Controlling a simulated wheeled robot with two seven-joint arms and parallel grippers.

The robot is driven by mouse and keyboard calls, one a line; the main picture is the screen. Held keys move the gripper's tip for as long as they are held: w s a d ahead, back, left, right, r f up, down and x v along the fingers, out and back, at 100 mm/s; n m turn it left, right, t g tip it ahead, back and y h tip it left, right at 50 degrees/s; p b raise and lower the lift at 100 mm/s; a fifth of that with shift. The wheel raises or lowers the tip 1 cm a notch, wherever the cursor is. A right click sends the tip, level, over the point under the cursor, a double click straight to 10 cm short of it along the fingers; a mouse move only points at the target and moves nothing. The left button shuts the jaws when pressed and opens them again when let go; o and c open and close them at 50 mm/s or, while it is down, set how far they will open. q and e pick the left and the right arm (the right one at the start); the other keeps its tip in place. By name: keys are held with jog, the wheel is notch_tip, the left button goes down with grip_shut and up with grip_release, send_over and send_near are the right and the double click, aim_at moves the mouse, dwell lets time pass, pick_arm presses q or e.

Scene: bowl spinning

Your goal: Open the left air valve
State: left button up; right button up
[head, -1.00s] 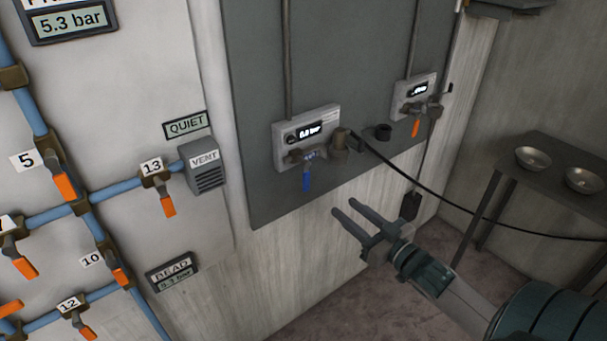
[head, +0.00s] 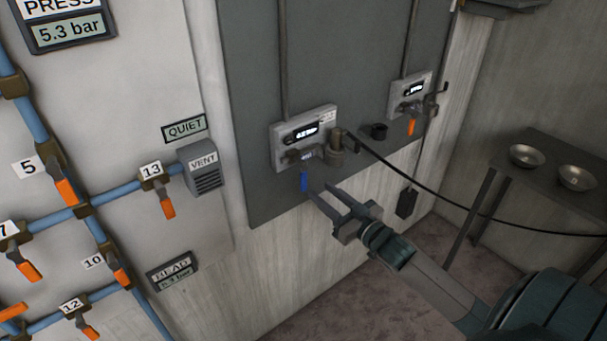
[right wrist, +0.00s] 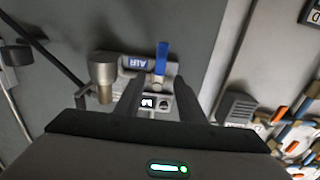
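The left air valve has a blue lever (head: 304,181) that hangs straight down below a white-faced gauge box (head: 291,134) on the dark wall panel. My right gripper (head: 322,191) is open and empty, with its two fingertips just below and to the right of the lever. In the right wrist view, the blue lever (right wrist: 161,62) stands ahead of the open fingers, near the middle of the gap (right wrist: 158,88). The lever looks clear of both fingers, though contact is hard to judge. My left gripper is not in view.
A second gauge box with an orange lever (head: 411,127) is to the right. A brass-coloured fitting (head: 336,152) with a black hose (head: 450,207) sits beside the left valve. A table (head: 530,185) with two bowls stands right. Blue pipes with orange levers fill the left wall.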

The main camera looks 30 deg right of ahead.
aim_at(305, 178)
jog(key=w, duration=0.2)
jog(key=w+p, duration=0.1)
jog(key=w, duration=0.2)
jog(key=w+p, duration=0.1)
jog(key=w, duration=0.1)
jog(key=shift+w+a+r, duration=0.15)
jog(key=shift+w+a, duration=0.1)
jog(key=shift+a, duration=0.05)
jog(key=shift+w+a, duration=0.1)
jog(key=shift+w, duration=0.9)
grip_shut()
